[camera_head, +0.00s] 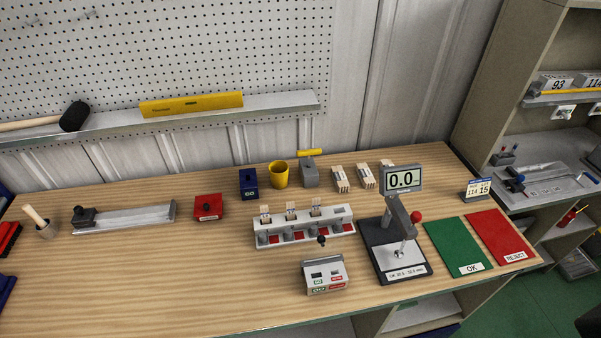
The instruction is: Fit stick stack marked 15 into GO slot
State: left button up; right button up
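Small pale stick stacks stand in a grey rack (304,229) at mid-table: a left one (265,213), a middle one (291,209) and a right one (316,208). Three more pale bundles stand behind it, at left (340,180), middle (365,177) and right (387,168). Their marks are too small to read, so I cannot tell which is 15. A grey gauge box (325,276) stands in front of the rack, with two dark openings above a green GO label and a red label. Neither gripper is in view.
A dial gauge stand (395,250) reads 0.0, right of the gauge box. Green OK (455,246) and red REJECT (498,236) mats lie right. A card (477,190) shows 114 and 15. Blue (248,184) and red (208,207) blocks stand left.

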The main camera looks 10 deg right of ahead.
aim_at(328, 273)
jog(key=z, duration=1.55)
jog(key=u, duration=1.35)
jog(key=k+j+z, duration=0.1)
jog(key=j, duration=0.15)
jog(key=k+j+z, duration=0.15)
jog(key=j, duration=0.1)
